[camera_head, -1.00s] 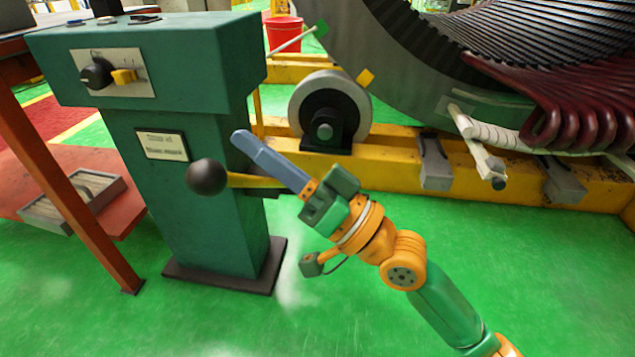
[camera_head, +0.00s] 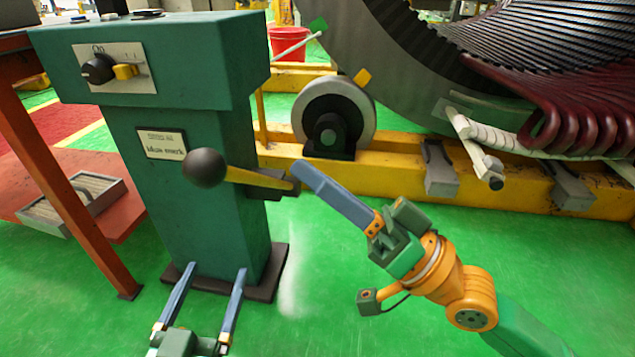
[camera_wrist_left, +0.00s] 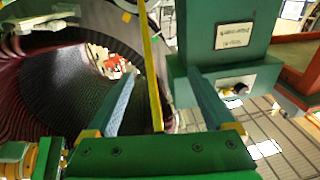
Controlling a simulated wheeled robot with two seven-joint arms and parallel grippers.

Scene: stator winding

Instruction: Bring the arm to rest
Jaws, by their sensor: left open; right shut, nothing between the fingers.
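My right gripper (camera_head: 298,168) is shut and empty in the head view. Its blue-grey fingers point up and left, a little to the right of the lever (camera_head: 262,179) and apart from its black ball knob (camera_head: 205,168). My left gripper (camera_head: 217,268) is at the bottom left of the head view, in front of the foot of the green control pedestal (camera_head: 215,205). Its two fingers are spread with nothing between them.
The stator (camera_head: 400,60) with its dark red coils (camera_head: 590,105) fills the upper right, above a yellow frame (camera_head: 400,180) with a roller (camera_head: 345,112). An orange table leg (camera_head: 60,190) and a grey tray (camera_head: 90,190) are at the left. Green floor is clear at centre.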

